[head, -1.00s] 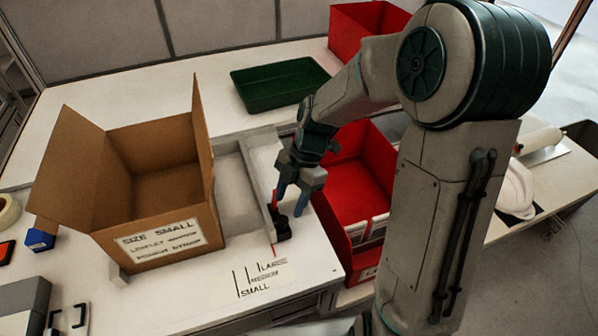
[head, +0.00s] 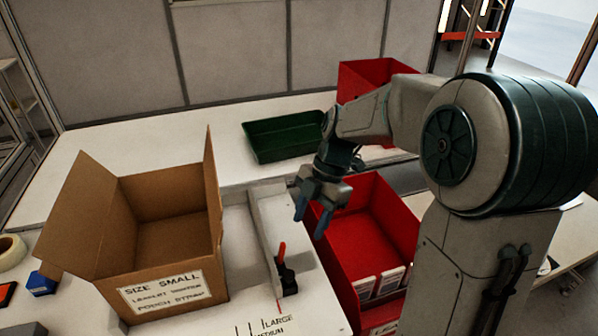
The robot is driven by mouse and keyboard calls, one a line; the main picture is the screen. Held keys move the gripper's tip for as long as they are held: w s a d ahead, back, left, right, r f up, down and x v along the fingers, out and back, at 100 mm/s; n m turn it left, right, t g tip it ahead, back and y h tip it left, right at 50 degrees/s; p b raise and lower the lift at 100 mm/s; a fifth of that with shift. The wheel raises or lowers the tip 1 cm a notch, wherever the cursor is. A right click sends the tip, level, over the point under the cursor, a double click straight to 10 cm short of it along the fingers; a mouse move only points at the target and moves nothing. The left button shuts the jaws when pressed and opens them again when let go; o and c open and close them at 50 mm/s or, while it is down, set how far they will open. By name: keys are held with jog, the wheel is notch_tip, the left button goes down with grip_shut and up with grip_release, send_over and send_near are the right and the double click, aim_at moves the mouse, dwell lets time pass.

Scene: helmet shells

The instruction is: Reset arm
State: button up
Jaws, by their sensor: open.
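My gripper (head: 309,213) hangs above the left rim of the red bin, pointing down with its two blue fingers apart. It is open, with nothing between the fingers. My arm reaches in from the right. The red bin (head: 352,222) holds several white packets (head: 378,283) at its near end. The red-handled clamp (head: 284,270) stands on the bench, nearer than my gripper and apart from it.
An open cardboard box (head: 160,287) labelled size small stands on the left. A green tray (head: 285,140) lies behind my gripper, with another red bin (head: 372,78) at the back. A raised fence (head: 262,232) runs beside the clamp. The bench at the back left is clear.

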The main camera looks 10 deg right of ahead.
jog(key=s+d+r+m+t+h, duration=0.1)
jog(key=s+d+m+t, duration=0.1)
jog(key=s+m, duration=0.5)
jog(key=s+d+r+m+t+h, duration=0.1)
jog(key=s+d+m, duration=0.4)
jog(key=m, duration=1.3)
jog(key=shift+s+r+t+h, duration=0.2)
jog(key=shift+s+t+h, duration=0.6)
jog(key=shift+s+t, duration=0.35)
jog(key=shift+w+a, duration=0.1)
